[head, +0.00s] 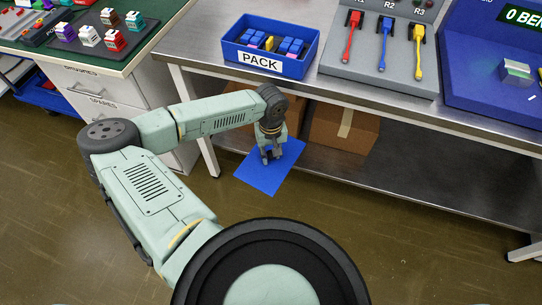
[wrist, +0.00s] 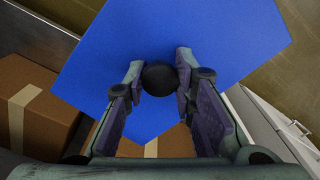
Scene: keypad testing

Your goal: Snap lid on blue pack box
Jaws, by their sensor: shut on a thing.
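The blue lid (head: 271,178) is a flat blue sheet in front of the bench's front edge, over the floor. It fills much of the upper wrist view (wrist: 215,35). My gripper (head: 270,156) is shut on the lid's round black knob (wrist: 160,78), with one finger on each side of it in the wrist view. The blue pack box (head: 232,53) stands open on the bench, above the lid in the head view and apart from it. It has a white PACK label and holds several blue, yellow and pink pieces.
The steel bench (head: 203,48) has a lower shelf with cardboard boxes (head: 342,128). A grey panel (head: 375,72) with red, blue and yellow cables stands right of the box. A green-topped table (head: 70,52) with drawers and small blocks is at left.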

